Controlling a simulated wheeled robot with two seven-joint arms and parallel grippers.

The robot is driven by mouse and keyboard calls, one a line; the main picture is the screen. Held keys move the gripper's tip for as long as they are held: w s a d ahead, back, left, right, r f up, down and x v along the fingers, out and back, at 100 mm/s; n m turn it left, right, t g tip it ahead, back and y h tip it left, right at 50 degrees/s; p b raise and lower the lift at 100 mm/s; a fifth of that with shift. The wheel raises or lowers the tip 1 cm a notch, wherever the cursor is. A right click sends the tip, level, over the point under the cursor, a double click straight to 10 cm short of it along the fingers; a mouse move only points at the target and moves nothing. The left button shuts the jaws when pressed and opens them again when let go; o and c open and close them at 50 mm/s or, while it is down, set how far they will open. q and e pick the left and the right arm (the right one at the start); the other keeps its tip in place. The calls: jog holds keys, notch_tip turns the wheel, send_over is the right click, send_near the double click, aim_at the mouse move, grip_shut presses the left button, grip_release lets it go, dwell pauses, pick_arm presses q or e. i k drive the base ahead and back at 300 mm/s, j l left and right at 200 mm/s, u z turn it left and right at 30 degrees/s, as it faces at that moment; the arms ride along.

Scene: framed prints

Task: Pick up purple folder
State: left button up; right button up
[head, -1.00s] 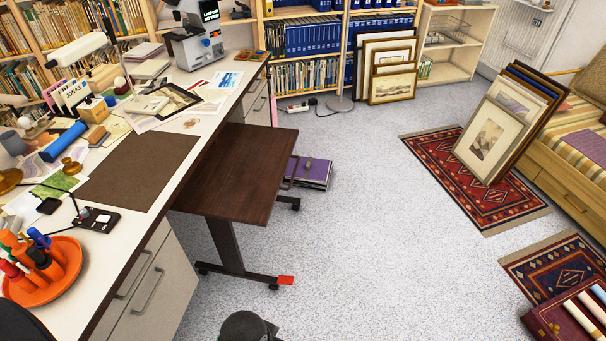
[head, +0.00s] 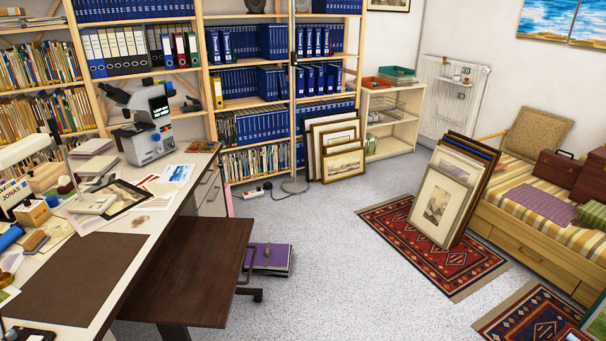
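A purple folder (head: 268,256) lies flat on the grey floor, on top of what looks like a small stack. It sits just right of the dark brown side table (head: 200,270), whose top and handle hide its left part. Neither of my grippers shows in the head view.
The white desk (head: 150,225) with papers and a microscope (head: 146,128) fills the left. Framed prints (head: 440,205) lean on a red rug (head: 430,245) at right; more frames (head: 335,148) stand by the shelves. The floor (head: 350,270) between is clear.

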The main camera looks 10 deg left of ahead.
aim_at(269, 255)
jog(key=i+l+z, duration=0.3)
jog(key=i, duration=0.65)
jog(key=i+z, duration=0.25)
jog(key=i, duration=0.7)
